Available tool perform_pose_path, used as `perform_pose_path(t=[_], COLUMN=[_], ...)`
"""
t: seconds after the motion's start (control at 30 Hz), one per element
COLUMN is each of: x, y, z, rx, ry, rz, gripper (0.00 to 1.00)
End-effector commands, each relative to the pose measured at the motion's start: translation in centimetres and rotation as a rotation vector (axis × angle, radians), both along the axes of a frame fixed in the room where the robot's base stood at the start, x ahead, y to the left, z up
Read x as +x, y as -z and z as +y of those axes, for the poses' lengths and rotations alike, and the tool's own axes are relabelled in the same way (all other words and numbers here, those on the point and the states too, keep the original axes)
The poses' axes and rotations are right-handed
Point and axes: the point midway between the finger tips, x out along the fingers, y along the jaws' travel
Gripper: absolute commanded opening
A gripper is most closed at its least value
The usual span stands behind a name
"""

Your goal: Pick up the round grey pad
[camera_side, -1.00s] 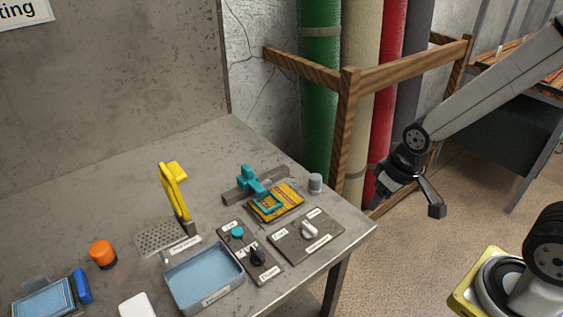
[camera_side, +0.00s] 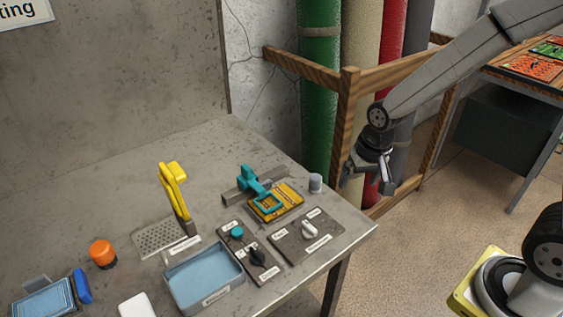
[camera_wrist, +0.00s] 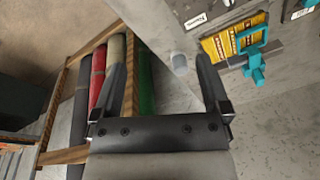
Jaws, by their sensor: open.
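A small round grey piece (camera_side: 316,182), which looks like the pad, stands on the grey workbench (camera_side: 120,180) near its right edge. It also shows in the wrist view (camera_wrist: 180,62), between the lines of my two fingers and close to the right fingertip. My gripper (camera_side: 367,188) is to the right of the pad in the side view, beyond the bench edge, with a clear gap. Its fingers (camera_wrist: 160,55) are apart with nothing held between them.
A teal clamp-like tool (camera_side: 262,190) on a yellow plate sits left of the pad. A knob panel (camera_side: 308,235) lies in front. Rolled rugs (camera_side: 320,90) in a wooden rack (camera_side: 347,130) stand behind, close to my arm. A blue-lined tray (camera_side: 203,275) is at the front.

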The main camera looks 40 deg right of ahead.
Motion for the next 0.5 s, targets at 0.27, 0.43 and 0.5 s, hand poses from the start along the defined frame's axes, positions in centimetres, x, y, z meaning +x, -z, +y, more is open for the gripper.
perform_pose_path(t=[0.27,0.43,0.5], x=[6.2,9.6,10.9], y=[1.3,2.6,3.1], z=[-0.8,-1.3,-1.5], rx=[0.056,0.080,0.087], ry=[0.413,0.665,0.770], rz=[0.062,0.095,0.109], gripper=[0.97,0.97,0.97])
